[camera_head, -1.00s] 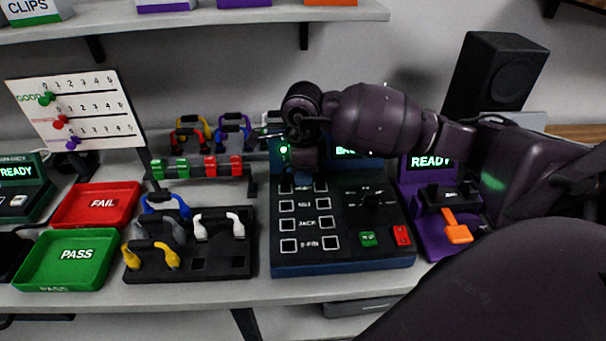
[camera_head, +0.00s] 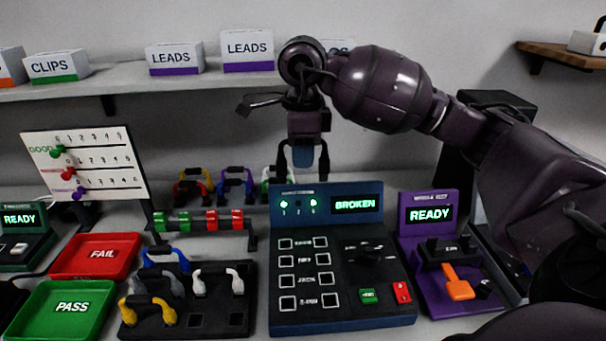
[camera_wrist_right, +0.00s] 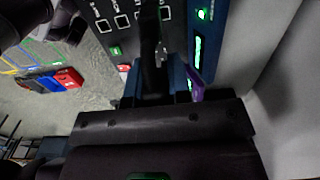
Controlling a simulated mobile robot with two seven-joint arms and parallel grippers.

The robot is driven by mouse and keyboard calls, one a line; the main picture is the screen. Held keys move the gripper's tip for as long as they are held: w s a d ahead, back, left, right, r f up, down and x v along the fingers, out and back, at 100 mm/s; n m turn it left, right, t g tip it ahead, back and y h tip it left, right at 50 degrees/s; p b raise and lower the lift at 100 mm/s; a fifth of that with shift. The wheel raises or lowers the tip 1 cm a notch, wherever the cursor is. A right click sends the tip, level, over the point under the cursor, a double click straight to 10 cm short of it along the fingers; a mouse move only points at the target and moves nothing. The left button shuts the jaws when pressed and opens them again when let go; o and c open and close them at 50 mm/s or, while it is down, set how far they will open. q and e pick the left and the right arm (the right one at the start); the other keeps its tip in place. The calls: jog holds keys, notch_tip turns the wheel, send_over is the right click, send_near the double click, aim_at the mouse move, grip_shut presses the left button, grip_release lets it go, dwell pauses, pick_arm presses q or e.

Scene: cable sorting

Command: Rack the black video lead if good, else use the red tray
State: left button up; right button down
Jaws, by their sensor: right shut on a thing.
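My right gripper (camera_head: 304,172) is raised above the back of the blue lead tester (camera_head: 342,312). It is shut on a dark piece, which looks like the black video lead; it shows in the right wrist view (camera_wrist_right: 151,45). In the head view the lead is hard to tell from the dark fingers. The tester's screen (camera_head: 355,204) reads BROKEN; its lamps 1 and 3 are green and lamp 2 is dark. The red FAIL tray (camera_head: 125,267) and green PASS tray (camera_head: 25,320) are at the left, empty. My left gripper is not in view.
A black holder (camera_head: 215,325) with blue, grey, white and yellow leads stands between trays and tester. A rail with green and red clips (camera_head: 197,223) and a rack with coloured leads (camera_head: 232,184) are behind. A purple READY station (camera_head: 428,262) is right; a tally board (camera_head: 85,160) is left.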

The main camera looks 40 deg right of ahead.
jog(key=shift+r, duration=0.9)
jog(key=shift+r+p, duration=0.65)
jog(key=shift+r, duration=0.6)
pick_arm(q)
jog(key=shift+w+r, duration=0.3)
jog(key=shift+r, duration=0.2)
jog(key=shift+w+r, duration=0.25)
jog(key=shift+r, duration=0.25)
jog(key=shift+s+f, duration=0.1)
pick_arm(e)
jog(key=shift+f, duration=0.15)
